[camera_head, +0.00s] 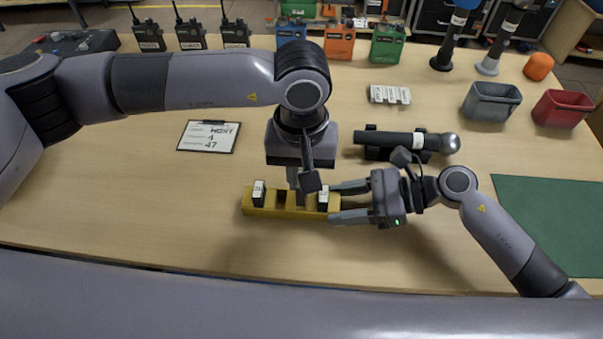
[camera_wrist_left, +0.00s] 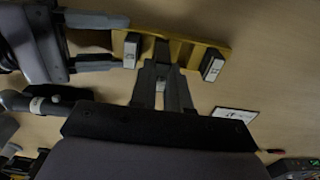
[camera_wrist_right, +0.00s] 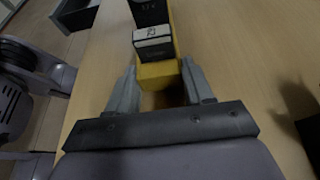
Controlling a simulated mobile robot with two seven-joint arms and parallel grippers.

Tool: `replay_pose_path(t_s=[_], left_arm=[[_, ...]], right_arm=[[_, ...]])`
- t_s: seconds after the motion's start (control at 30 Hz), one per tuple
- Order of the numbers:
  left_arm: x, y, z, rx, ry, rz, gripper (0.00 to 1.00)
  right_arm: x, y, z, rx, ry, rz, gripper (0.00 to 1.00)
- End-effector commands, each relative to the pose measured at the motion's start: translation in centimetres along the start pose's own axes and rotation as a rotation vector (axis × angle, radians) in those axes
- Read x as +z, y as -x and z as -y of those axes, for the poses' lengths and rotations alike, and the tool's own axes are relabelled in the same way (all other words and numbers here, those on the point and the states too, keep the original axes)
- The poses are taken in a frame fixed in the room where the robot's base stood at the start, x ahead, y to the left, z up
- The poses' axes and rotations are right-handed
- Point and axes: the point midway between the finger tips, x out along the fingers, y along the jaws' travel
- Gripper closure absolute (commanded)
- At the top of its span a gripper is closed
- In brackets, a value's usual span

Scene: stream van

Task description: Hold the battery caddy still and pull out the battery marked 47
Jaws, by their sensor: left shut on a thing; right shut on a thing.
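The yellow battery caddy (camera_head: 247,208) lies on the table in front of me. One battery (camera_head: 259,193) stands in its left end and another battery (camera_head: 323,198) near its right end; I cannot read their labels surely. My left gripper (camera_head: 301,194) comes down between them and is shut on what seems to be a battery, mostly hidden by its fingers; a pale patch (camera_wrist_left: 160,86) shows between the fingers in the left wrist view. Its number cannot be seen. My right gripper (camera_head: 343,202) is shut on the caddy's right end, one finger along each long side.
A clipboard card (camera_head: 209,136) reading 47 lies behind to the left. A microphone (camera_head: 405,140) rests on a dark stand behind my right gripper. Grey (camera_head: 491,101) and red (camera_head: 562,108) bins stand at back right, a green mat (camera_head: 555,222) at right. The table front is clear.

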Motion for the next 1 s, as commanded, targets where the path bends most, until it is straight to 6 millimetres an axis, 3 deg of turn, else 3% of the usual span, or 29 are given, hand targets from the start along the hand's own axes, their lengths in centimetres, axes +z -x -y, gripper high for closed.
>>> replay_pose_path(t_s=[0.27, 0.73, 1.0], left_arm=[[0.0, 0.2, 0.0, 0.001, 0.000, 0.000, 1.00], [0.0, 2.7, 0.0, 0.001, 0.000, 0.000, 1.00], [0.0, 3.0, 0.0, 0.001, 0.000, 0.000, 1.00]], right_arm=[[0.0, 0.0, 0.0, 0.001, 0.000, 0.000, 0.80], [0.0, 0.0, 0.0, 0.000, 0.000, 0.000, 0.80], [0.0, 0.0, 0.0, 0.000, 0.000, 0.000, 0.80]])
